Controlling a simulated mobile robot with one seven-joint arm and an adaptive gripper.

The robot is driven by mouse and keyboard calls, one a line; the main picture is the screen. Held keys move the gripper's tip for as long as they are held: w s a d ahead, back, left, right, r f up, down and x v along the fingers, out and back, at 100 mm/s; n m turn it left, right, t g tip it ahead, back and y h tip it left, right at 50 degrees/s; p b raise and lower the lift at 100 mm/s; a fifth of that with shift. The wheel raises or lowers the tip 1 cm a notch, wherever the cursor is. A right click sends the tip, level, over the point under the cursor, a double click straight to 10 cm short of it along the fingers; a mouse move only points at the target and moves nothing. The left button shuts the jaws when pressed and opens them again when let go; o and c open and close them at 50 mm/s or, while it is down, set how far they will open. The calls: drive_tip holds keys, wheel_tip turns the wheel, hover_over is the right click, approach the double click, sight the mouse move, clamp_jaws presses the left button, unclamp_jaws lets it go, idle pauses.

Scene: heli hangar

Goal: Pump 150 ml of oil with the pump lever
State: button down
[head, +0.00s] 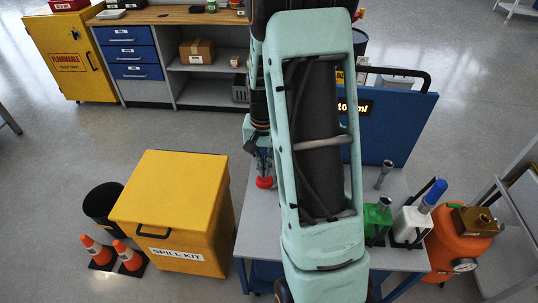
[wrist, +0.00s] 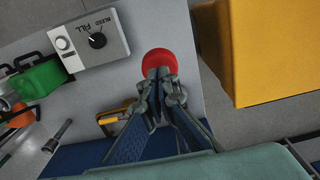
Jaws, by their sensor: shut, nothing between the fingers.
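My gripper (head: 262,158) is shut and empty, pointing down over the cart's grey top. In the wrist view my gripper (wrist: 158,76) has its fingertips together at the edge of a round red knob (wrist: 160,60); I cannot tell whether they touch it. The red knob also shows in the head view (head: 265,183). A bare grey rod (head: 383,175), possibly the pump lever, rises from the cart, and shows in the wrist view (wrist: 57,136). A black display (head: 364,107) on the blue panel (head: 400,125) ends in "ml"; my arm hides part of its number.
A box with a BLEED/FILL dial (wrist: 97,41) stands beside the knob. A green can (head: 377,218), a white bottle (head: 412,222) and an orange tank (head: 455,245) are at the right. The yellow spill kit (head: 180,205) stands close left of the cart (head: 262,225).

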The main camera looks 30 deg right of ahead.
wheel_tip(320, 180, down, 13)
drive_tip(key=b, duration=0.9)
wheel_tip(320, 180, up, 13)
drive_tip(key=p, duration=0.9)
drive_tip(key=shift+r, duration=0.2)
drive_tip(key=shift+f, duration=0.1)
